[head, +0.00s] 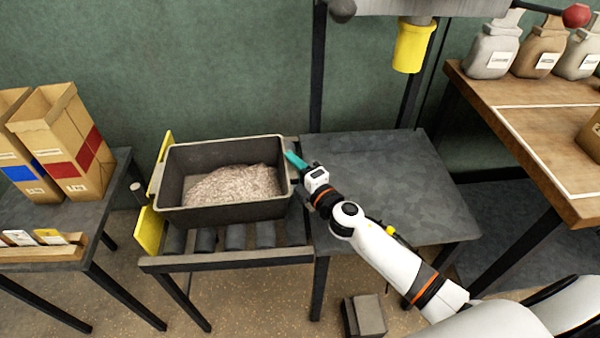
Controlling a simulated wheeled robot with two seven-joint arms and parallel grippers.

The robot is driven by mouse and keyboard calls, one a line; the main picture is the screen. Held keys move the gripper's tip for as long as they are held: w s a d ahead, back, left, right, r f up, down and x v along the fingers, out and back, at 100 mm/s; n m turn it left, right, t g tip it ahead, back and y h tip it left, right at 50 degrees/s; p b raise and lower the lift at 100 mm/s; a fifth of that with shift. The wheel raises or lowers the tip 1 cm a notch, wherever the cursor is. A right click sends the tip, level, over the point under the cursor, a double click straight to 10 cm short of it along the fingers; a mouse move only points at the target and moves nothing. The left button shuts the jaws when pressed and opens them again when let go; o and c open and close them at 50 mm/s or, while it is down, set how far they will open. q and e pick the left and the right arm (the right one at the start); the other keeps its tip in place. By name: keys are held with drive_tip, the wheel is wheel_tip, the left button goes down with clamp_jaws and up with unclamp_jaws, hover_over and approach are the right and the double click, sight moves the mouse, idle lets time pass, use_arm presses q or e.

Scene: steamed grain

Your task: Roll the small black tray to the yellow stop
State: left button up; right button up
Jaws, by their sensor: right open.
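The small black tray (223,212) is a dark open bin with a heap of pale grain (235,186) in it. It sits on the grey rollers (236,236) of a low stand. The yellow stop shows as two upright plates at the stand's left end, a near one (151,231) and a far one (164,150). The tray's left end is right at these plates; I cannot tell whether they touch. My right gripper (291,158) is at the tray's right end, its teal fingertips by the rim. It is open. My left gripper is not in view.
A bare dark table (385,180) adjoins the rollers on the right. A yellow spout (412,46) hangs above its back. Cardboard boxes (65,140) stand on a left table. A wooden bench (540,120) with several sacks is at right. A grey block (364,315) lies on the floor.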

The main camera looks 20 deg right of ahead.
drive_tip(key=v, duration=0.8)
drive_tip(key=shift+f, duration=0.15)
drive_tip(key=v, duration=0.2)
drive_tip(key=shift+s+b, duration=0.25)
drive_tip(key=shift+b, duration=0.05)
drive_tip(key=shift+s+d, duration=0.15)
drive_tip(key=shift+s, duration=0.25)
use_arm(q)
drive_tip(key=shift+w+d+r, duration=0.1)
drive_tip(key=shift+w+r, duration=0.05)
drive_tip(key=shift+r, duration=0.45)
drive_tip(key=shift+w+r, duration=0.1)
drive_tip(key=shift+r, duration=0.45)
use_arm(e)
drive_tip(key=shift+s, duration=0.25)
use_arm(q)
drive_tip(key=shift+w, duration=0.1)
